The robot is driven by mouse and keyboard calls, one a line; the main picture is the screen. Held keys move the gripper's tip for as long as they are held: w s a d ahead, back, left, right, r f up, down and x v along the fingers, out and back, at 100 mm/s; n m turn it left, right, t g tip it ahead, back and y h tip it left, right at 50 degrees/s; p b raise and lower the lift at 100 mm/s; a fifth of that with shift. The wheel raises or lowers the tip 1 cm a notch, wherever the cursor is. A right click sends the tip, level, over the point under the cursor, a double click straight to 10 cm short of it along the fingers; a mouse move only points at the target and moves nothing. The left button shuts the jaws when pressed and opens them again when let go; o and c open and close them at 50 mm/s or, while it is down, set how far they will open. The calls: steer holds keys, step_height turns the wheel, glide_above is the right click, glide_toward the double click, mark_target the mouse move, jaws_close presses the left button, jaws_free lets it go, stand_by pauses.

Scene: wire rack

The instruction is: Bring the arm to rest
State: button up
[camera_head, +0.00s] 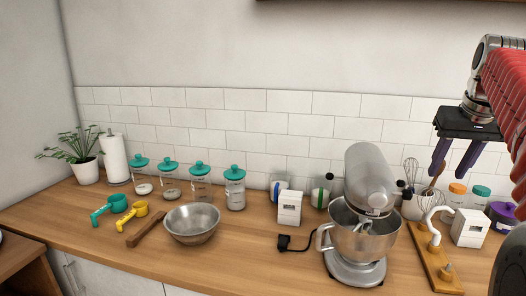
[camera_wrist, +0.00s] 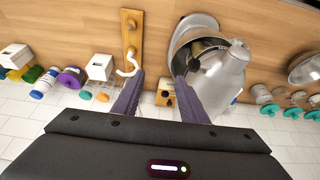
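My gripper (camera_head: 454,158) is raised at the right of the head view, above the counter's right end. Its two dark purple fingers point down and stand apart, with nothing between them. In the wrist view my gripper (camera_wrist: 152,92) also shows spread, empty fingers. Past the fingertips lie the silver stand mixer (camera_wrist: 222,80) and the wooden board with a white hook (camera_wrist: 131,32). My red arm comes in from the right edge of the head view. The fingers touch nothing that I can see.
The stand mixer (camera_head: 372,180) with its steel bowl stands below left of my gripper. The hook board (camera_head: 433,258), whisks (camera_head: 411,170) and a white box (camera_head: 469,228) stand below it. A metal bowl (camera_head: 192,223) and teal-lidded jars (camera_head: 200,183) are further left. The air around the gripper looks clear.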

steer(key=s+a+f+m, duration=0.1)
steer(key=s+a+f, duration=0.2)
steer(key=f, duration=0.7)
steer(key=s+a+f+n, duration=0.1)
steer(key=s+a+f, duration=0.3)
steer(key=s+a, duration=0.3)
steer(key=s+a+f+n, duration=0.1)
steer(key=s+a+f, duration=0.4)
steer(key=s+a, duration=0.2)
steer(key=s+a+f+n+t+y, duration=0.1)
steer(key=s+a+f, duration=0.3)
steer(key=s+a, duration=0.3)
steer(key=shift+a+f+n, duration=0.3)
steer(key=shift+a+n, duration=0.1)
steer(key=shift+a, duration=0.8)
steer(key=shift+c, duration=1)
